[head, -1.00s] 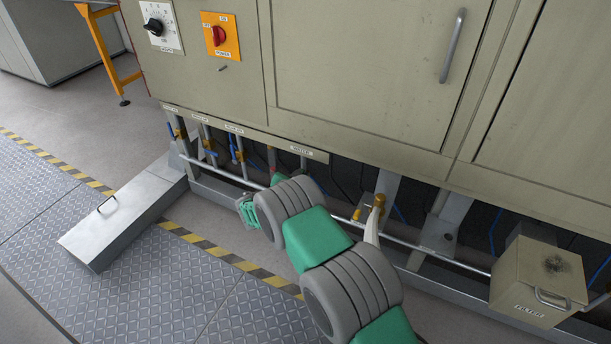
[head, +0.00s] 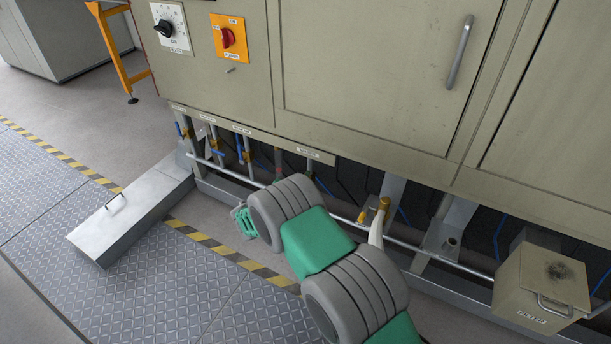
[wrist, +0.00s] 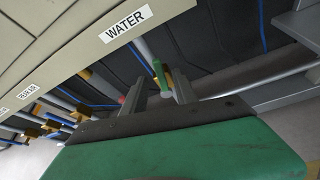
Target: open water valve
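The water valve (wrist: 158,72) shows in the wrist view as a green handle on a grey pipe under the "WATER" label (wrist: 126,22). My gripper (wrist: 162,84) is open, with its two grey fingers on either side of the handle's lower end. I cannot tell whether either finger touches it. In the head view the water label (head: 308,154) sits on the cabinet's lower edge, with its pipe (head: 309,168) below. My arm hides the valve handle and the fingers there.
Other pipes with blue-handled valves (head: 240,150) stand to the left. A horizontal rail (head: 430,259) runs along the cabinet's base. A brass fitting (head: 384,205) and a filter box (head: 540,290) are to the right. A metal cover (head: 130,215) lies on the floor at left.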

